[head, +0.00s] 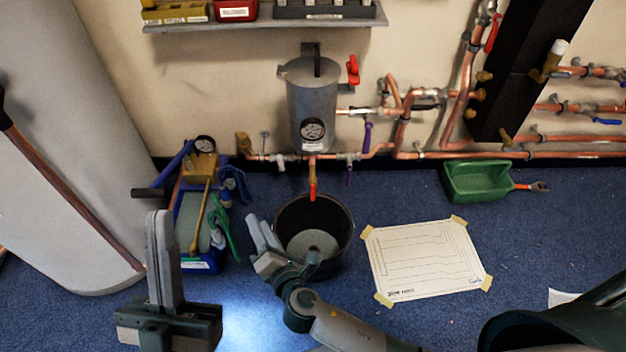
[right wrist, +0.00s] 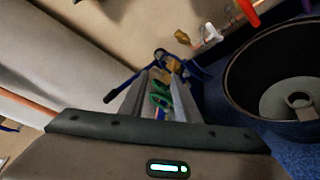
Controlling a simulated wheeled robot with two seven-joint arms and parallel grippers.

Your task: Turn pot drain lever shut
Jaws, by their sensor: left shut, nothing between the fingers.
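The grey pot (head: 312,112) with a round gauge is on the wall. Under it a copper drain pipe comes down to a red drain lever (head: 312,188), which points down in line with the pipe, above the black bucket (head: 346,245). A red lever, apparently this one, shows at the top of the right wrist view (right wrist: 248,12). My left gripper (head: 160,218) is shut and empty, pointing up at lower left, well apart from the lever. My right gripper (head: 257,226) is at the bucket's left side, fingers slightly apart and empty, below and left of the lever.
A blue pump unit (head: 193,215) with a green hose stands left of the bucket. A paper drawing (head: 425,260) is taped to the floor at right. A green tray (head: 475,184) lies by the wall. Another red lever (head: 353,70) and purple levers (head: 367,135) are near the pot.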

